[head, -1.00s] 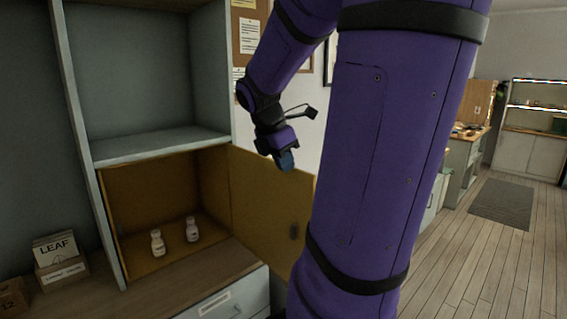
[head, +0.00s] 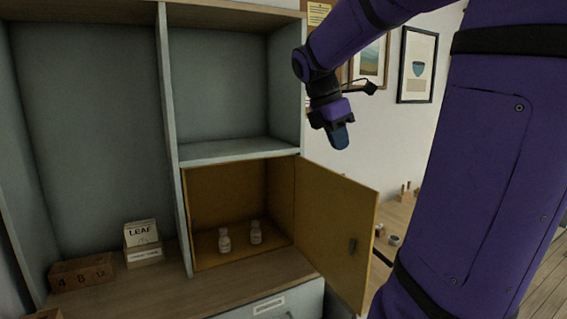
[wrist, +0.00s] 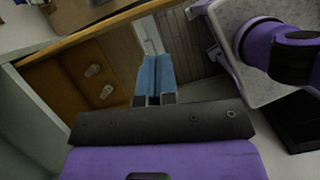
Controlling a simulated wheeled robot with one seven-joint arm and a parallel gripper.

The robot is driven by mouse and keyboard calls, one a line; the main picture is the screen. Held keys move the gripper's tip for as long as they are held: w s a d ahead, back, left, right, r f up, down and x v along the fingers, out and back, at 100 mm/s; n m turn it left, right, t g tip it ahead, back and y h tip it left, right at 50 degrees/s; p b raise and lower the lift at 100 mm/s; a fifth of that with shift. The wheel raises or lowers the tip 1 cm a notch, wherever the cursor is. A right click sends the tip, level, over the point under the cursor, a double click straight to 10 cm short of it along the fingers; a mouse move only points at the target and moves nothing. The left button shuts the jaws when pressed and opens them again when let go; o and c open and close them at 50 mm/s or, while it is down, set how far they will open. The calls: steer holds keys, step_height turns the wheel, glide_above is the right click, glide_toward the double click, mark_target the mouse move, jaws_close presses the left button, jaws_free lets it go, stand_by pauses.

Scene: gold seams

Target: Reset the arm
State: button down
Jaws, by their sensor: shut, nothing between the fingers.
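My gripper (head: 341,143) hangs in the air at the upper right of the cabinet, in front of the white wall. Its blue fingers are together with nothing between them. They also show in the wrist view (wrist: 155,78), pointing toward the cabinet and floor. My purple arm reaches in from the right and is bent, with the gripper pointing down. The gripper is apart from the cabinet and its door.
An orange-lined cabinet compartment (head: 208,185) stands open, its door (head: 335,225) swung out to the right below my gripper. Two small white bottles, one left (head: 224,241) and one right (head: 256,233), stand inside.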

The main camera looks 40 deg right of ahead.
steer(key=s+a+f+m+t+y, duration=0.2)
steer(key=a+m, duration=0.4)
steer(key=a, duration=0.6)
steer(key=s+a+f+m+t+y, duration=0.2)
steer(key=s+a+f+m+t, duration=0.2)
steer(key=a, duration=0.8)
steer(key=f+m+t, duration=0.1)
steer(key=m, duration=0.1)
steer(key=shift+s+a+f+m, duration=0.2)
steer(key=shift+s+a+m, duration=0.05)
steer(key=shift+a+m, duration=0.15)
steer(key=shift+d, duration=0.15)
